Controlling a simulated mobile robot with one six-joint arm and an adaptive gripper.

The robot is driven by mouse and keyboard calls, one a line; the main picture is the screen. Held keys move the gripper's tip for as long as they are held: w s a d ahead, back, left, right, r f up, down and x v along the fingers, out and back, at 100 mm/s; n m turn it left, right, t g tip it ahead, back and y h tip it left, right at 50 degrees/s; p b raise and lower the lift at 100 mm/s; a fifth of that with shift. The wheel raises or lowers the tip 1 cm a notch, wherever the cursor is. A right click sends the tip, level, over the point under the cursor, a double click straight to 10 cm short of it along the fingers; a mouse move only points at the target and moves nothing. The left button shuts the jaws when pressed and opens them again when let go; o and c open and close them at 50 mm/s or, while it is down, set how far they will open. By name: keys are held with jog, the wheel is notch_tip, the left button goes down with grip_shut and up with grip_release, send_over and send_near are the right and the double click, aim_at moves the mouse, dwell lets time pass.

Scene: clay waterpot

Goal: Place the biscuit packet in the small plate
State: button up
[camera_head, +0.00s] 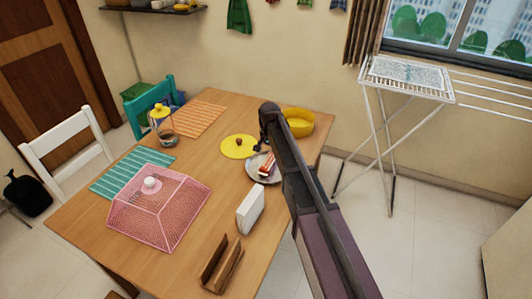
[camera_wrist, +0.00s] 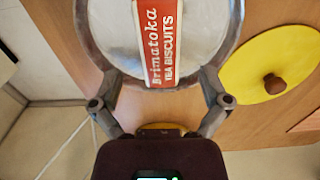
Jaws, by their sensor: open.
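The biscuit packet (camera_head: 267,164) is red and white and lies on the small plate (camera_head: 254,176), a pale grey round plate near the table's right edge. In the wrist view, the packet (camera_wrist: 158,45), lettered "Brimatoka Tea Biscuits", lies over the plate (camera_wrist: 107,38), with the top of both cut off by the frame. My gripper (camera_wrist: 160,78) is open, its two fingers apart, with the packet's near end between and beyond them. No finger visibly touches the packet. In the head view my gripper (camera_head: 262,145) is just behind the plate, partly hidden by my arm.
A white box (camera_head: 250,209), a wooden holder (camera_head: 222,264) and a pink mesh cover (camera_head: 160,210) stand nearer. Bare tabletop lies between them.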

aim_at(269, 161)
notch_tip(269, 161, up, 6)
jog(key=p, duration=0.5)
jog(key=shift+r+p, duration=0.15)
jog(key=shift+p, duration=0.25)
jog(key=shift+s, duration=0.1)
dwell(0.5)
jog(key=s+d+n, duration=0.4)
jog(key=s+d, duration=1.7)
jog(key=s, duration=0.5)
jog(key=shift+d, duration=0.4)
